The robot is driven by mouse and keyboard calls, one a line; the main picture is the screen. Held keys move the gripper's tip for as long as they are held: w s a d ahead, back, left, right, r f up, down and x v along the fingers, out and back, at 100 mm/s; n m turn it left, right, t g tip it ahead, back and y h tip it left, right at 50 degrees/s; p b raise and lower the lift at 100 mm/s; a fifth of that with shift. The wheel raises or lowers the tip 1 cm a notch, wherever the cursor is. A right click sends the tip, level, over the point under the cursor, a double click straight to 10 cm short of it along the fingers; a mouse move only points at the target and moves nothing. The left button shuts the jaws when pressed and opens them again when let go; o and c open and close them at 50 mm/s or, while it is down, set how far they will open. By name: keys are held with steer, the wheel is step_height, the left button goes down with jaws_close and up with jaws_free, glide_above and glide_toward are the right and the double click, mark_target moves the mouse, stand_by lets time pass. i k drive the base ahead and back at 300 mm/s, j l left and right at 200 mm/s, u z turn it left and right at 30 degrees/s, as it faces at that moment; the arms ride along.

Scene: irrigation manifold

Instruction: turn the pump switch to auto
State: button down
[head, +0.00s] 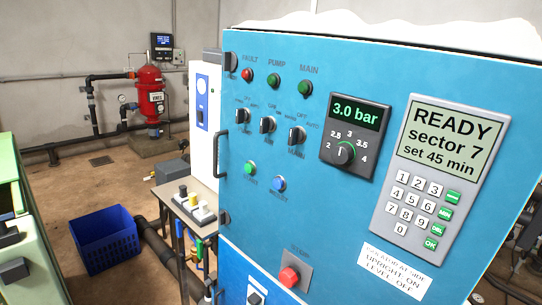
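A blue control cabinet (345,55) fills the right half of the head view. Three black rotary switches sit in a row on its door: a left one (243,116), a middle one (267,125) and a right one (296,136). The right one is labelled MAIN, with OFF and AUTO above it. The labels of the other two are too small to read surely, so I cannot tell which is the pump switch. Their handles look roughly upright; exact settings are unclear. A green lamp (273,81) marked PUMP is above them. My gripper is not in view.
The door also carries a pressure dial (346,153), a keypad panel (428,170), a red stop button (289,277) and a protruding handle (219,141). A small table (188,207) and blue crate (104,240) stand left. Open floor lies behind the crate.

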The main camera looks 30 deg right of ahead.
mark_target(242, 115)
steer(key=i+j, duration=0.85)
steer(key=i, duration=0.2)
